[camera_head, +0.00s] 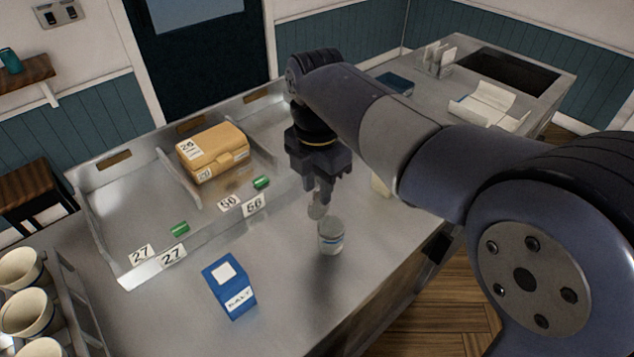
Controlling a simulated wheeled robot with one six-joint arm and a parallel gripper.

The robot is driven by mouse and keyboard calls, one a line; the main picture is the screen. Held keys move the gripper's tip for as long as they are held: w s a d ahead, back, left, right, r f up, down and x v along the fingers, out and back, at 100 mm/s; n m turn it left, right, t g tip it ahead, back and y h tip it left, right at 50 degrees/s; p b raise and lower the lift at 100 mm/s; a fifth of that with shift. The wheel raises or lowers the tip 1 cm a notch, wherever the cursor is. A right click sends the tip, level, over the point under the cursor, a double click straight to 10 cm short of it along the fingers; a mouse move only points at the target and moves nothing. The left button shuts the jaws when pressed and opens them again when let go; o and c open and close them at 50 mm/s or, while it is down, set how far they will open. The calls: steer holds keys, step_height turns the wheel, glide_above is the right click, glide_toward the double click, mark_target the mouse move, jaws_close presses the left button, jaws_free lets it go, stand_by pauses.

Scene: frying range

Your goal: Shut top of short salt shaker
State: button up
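A short, pale cylindrical shaker (330,240) with a blue band stands upright on the metal counter, right of the blue salt box (228,288). A rounded grey piece (317,211), which looks like its raised top, sticks up at the shaker's far left rim. My gripper (322,200) points down just above the shaker, with its fingertips at or very near this piece. The fingers look close together, but I cannot tell whether they touch or grip the piece.
A metal tray (128,222) holds a tan box (213,153), green items and number cards. Cups (22,312) stand in a rack at the lower left. A cream object (380,186) is partly hidden behind my arm. The counter's front edge lies right of the shaker.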

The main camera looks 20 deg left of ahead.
steer(key=shift+c, duration=0.2)
jaws_close()
